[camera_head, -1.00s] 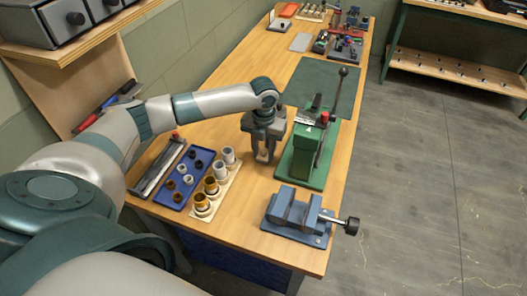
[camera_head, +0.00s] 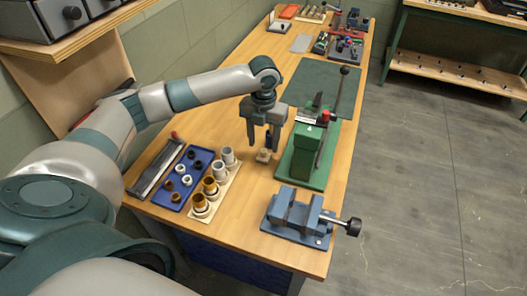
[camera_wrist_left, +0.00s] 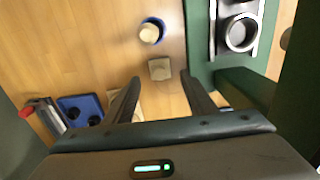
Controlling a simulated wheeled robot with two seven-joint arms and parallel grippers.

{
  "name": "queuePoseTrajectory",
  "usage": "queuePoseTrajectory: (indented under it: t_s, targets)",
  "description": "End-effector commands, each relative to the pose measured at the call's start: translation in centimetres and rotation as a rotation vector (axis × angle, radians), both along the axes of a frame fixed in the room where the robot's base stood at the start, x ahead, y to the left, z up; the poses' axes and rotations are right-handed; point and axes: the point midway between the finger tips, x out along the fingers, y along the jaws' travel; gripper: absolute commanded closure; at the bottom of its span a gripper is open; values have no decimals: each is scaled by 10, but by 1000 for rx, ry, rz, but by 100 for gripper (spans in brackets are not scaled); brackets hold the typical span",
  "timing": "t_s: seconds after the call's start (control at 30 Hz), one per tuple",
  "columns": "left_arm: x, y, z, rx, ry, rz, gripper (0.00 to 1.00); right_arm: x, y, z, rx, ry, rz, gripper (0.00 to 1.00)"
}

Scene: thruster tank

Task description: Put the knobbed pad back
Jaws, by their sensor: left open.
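A small pale block (camera_head: 264,156), which looks like the knobbed pad, rests on the wooden bench left of the green press (camera_head: 302,150). It also shows in the left wrist view (camera_wrist_left: 160,69), just beyond the fingertips; I cannot make out its knob. My left gripper (camera_head: 262,146) is open and empty above the block, pointing down, with a finger to either side in the left wrist view (camera_wrist_left: 160,80). A blue-rimmed round piece with a pale centre (camera_wrist_left: 151,30) lies farther off in the left wrist view. My right gripper is not in view.
A cream rack (camera_head: 225,188) with several cups and a blue tray (camera_head: 171,200) of small rings stand to the left. A blue vise (camera_head: 298,216) is at the front right. A dark green mat (camera_head: 309,82) lies behind the press. Bare wood surrounds the block.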

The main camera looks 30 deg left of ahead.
Motion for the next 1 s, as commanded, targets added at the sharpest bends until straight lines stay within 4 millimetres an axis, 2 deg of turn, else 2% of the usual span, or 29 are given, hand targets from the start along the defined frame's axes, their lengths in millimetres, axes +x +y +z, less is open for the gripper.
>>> queuePoseTrajectory:
  t_s: [0.2, 0.4, 0.6, 1.0]
  targets:
    - [2, 0, 38, -1, -4, 0, 49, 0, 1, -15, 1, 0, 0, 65]
    - [1, 0, 61, -1, -2, 0, 49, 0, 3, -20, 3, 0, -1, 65]
    - [0, 0, 68, -1, 0, 0, 49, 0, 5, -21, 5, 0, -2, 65]
    - [0, 0, 67, -1, 0, 1, 49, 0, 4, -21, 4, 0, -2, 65]
